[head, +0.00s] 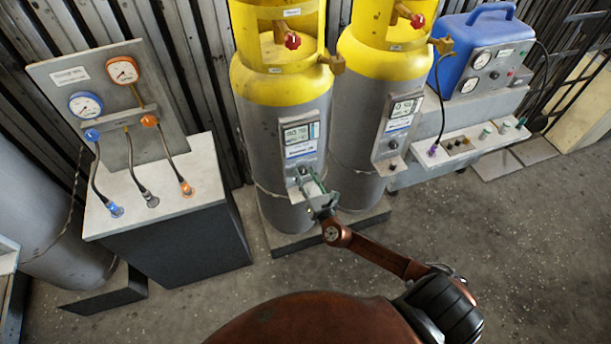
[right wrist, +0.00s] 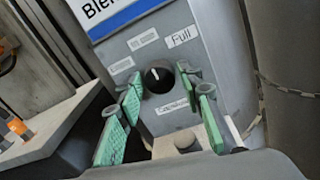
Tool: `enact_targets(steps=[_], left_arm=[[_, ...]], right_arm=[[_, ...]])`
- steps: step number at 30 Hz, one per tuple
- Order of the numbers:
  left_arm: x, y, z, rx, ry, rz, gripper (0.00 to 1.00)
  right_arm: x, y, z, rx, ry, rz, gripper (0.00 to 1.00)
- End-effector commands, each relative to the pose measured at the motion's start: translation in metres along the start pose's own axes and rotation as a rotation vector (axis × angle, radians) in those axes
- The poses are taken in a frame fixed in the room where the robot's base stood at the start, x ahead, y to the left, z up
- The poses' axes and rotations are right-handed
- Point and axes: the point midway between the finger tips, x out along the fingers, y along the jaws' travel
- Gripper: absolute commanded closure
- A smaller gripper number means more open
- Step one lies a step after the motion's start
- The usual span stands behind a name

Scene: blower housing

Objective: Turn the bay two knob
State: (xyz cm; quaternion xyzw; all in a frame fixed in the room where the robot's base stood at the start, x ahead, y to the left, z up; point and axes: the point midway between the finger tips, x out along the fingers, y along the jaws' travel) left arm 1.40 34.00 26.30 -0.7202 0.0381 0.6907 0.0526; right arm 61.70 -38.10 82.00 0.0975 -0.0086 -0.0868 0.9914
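A black round knob (right wrist: 158,77) with a white pointer mark sits on a grey panel, among small labels, one reading "Full". The panel (head: 301,151) is on the front of the left yellow-topped cylinder (head: 284,99). My right gripper (head: 314,188) is in front of this panel's lower part. In the right wrist view, my right gripper (right wrist: 163,88) is open, with green-padded fingers on both sides of the knob and visible gaps. I cannot tell the depth between fingertips and knob. The right cylinder (head: 384,84) has a similar panel with a knob (head: 393,145). No readable label marks bay two. My left gripper is not in view.
A gauge board (head: 108,95) with hoses stands on a box (head: 170,190) at left. A blue case (head: 483,50) and a control strip (head: 470,142) are at right. The cylinders stand close together on a low base (head: 290,243). The floor in front is open.

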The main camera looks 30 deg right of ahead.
Motion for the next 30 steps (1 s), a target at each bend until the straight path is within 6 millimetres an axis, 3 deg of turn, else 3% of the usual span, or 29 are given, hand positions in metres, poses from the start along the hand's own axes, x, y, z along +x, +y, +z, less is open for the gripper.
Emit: enact_targets(steps=[12,20,30], left_arm=[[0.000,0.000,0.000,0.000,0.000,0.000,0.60],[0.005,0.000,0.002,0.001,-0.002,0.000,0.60],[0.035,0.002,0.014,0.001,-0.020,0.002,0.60]], right_arm=[[0.000,0.000,0.000,0.000,0.000,0.000,0.96],[0.000,-0.001,-0.001,0.026,-0.001,0.000,0.97],[0.000,-0.002,-0.007,0.219,-0.012,0.002,0.97]])
